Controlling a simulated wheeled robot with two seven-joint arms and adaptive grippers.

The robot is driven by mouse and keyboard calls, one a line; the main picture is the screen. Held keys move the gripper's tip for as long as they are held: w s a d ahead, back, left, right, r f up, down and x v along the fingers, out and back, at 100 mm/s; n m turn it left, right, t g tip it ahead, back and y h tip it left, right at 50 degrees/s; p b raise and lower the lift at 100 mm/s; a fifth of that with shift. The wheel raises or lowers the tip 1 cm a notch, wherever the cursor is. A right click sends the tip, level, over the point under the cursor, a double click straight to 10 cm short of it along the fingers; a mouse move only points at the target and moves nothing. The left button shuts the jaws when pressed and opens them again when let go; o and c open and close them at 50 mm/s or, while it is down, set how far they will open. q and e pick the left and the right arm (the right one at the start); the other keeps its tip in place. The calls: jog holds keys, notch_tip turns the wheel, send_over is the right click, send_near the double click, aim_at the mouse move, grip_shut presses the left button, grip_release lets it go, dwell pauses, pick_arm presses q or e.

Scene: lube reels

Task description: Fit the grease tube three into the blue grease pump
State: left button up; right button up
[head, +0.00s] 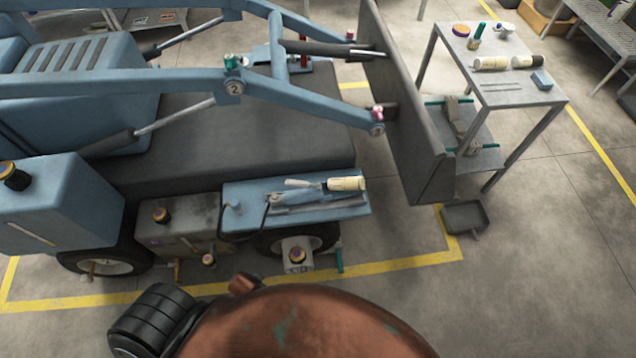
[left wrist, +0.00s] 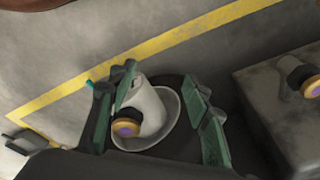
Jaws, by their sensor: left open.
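No grease tube numbered three can be made out. In the head view a cream cylinder (head: 346,184) lies on the blue side tray (head: 358,206) of the machine, beside a grey lever tool (head: 302,184). Two more cream cylinders, one paler (head: 490,63) and one dark-ended (head: 525,61), lie on the grey table. I cannot tell which item is the blue grease pump; a small blue block (head: 541,80) sits on that table. In the left wrist view my left gripper (left wrist: 168,92) is open, its green-padded fingers either side of a white hub post with a gold-and-purple cap (left wrist: 125,128). Contact is unclear.
The blue loader (head: 180,95) fills the left, with its dark bucket plate (head: 405,120) between it and the table (head: 505,95). A dark dustpan-like tray (head: 465,216) lies on the floor. The floor at lower right is clear.

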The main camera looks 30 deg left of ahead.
pick_arm(q)
jog(key=w+r+t+b, duration=0.15)
jog(key=w+r, duration=0.25)
jog(key=r, duration=0.9)
jog(key=m+t+h+b, duration=0.1)
jog(key=m+t, duration=0.8)
jog(key=m, duration=0.2)
send_near(343, 187)
jog(key=x, duration=0.3)
jog(key=shift+m, duration=0.3)
jog(key=b+x, duration=0.2)
jog(key=x, duration=0.3)
jog(key=shift+f, duration=0.15)
jog(key=shift+b+x, duration=0.6)
jog(key=shift+x, duration=0.4)
jog(key=shift+w, duration=0.3)
pick_arm(e)
jog(key=f, duration=0.1)
jog(key=w+f, duration=0.1)
jog(key=f, duration=0.3)
jog(key=shift+w+a, duration=0.25)
jog(key=shift+a, duration=0.05)
pick_arm(q)
jog(key=shift+c, duration=0.3)
